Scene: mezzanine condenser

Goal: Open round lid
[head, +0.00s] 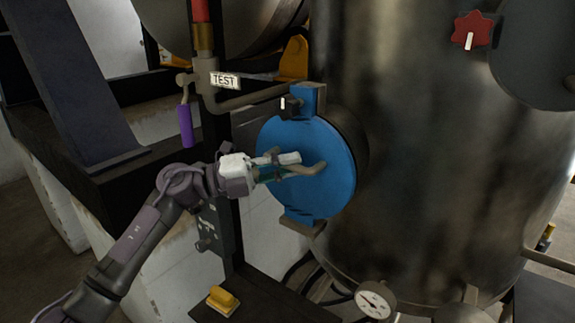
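The round lid (330,188) is a blue disc on the side of a large dark metal tank. It sits flush against its short round neck and looks closed. A grey-brown handle (312,169) stands out from its face. My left gripper (282,165) is in front of the lid at the handle, with a pale finger over part of it. The fingers overlap the handle, so I cannot tell whether they grip it. Blue brackets (308,100) sit at the lid's top and bottom edges. My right gripper is out of view.
A pipe with a TEST label (225,80) and a purple-handled valve (186,125) stands left of the lid. A pressure gauge (374,302) is below. A yellow handle (222,299) lies low in front. A red knob (472,30) is at upper right.

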